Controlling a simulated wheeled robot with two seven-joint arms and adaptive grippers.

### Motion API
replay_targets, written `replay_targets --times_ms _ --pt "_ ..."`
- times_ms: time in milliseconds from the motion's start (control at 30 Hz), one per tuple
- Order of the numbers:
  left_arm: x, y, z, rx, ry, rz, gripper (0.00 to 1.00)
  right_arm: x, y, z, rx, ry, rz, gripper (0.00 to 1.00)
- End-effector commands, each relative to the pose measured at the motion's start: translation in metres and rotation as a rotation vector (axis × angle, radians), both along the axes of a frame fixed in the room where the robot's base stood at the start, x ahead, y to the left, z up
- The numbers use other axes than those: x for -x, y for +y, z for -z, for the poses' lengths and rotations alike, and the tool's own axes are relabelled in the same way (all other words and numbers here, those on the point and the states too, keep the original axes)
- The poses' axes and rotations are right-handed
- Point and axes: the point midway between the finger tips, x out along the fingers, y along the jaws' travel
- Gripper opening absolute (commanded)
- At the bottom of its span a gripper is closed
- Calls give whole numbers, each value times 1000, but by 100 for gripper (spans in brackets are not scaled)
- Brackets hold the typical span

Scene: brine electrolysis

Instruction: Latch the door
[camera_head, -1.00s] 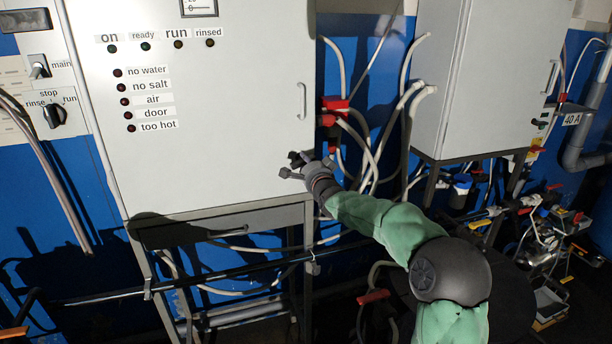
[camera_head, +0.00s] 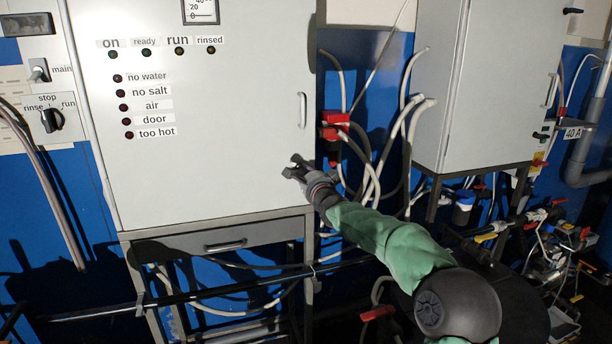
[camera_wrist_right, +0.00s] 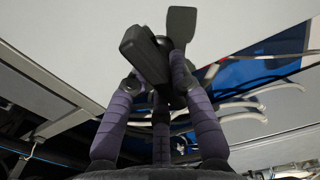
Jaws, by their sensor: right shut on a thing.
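The grey-white cabinet door (camera_head: 220,110) with its handle (camera_head: 302,110) fills the left middle of the head view. It looks closed or nearly so; I cannot tell whether it is flush. My right gripper (camera_head: 297,171) is at the door's lower right edge, shut on a small dark latch lever (camera_head: 297,160). In the right wrist view, a dark bar (camera_wrist_right: 146,52) lies between my fingers against the pale door (camera_wrist_right: 225,25). The fingers hide most of the latch, and how far it is turned is unclear. My left gripper is out of view.
A second cabinet (camera_head: 495,85) with black latches stands to the right. Cables and a red connector (camera_head: 335,125) hang between the cabinets. A dark rail (camera_head: 230,287) crosses below the door. A control panel with switches (camera_head: 50,120) is at the left.

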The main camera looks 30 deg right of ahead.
Motion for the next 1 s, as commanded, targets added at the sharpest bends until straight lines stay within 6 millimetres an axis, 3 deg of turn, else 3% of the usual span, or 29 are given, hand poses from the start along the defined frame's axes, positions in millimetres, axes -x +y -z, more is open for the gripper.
replay_targets --times_ms 67,100,167,633,1000 --pt "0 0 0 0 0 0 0 0 0 0 -3 0 1 0" --pt "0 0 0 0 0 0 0 0 0 0 -3 -1 1 30" --pt "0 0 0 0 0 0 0 0 0 0 -2 0 1 46" --pt "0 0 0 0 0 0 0 7 1 -1 0 -1 1 46" --pt "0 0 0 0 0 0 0 57 13 -1 -1 -1 1 46"
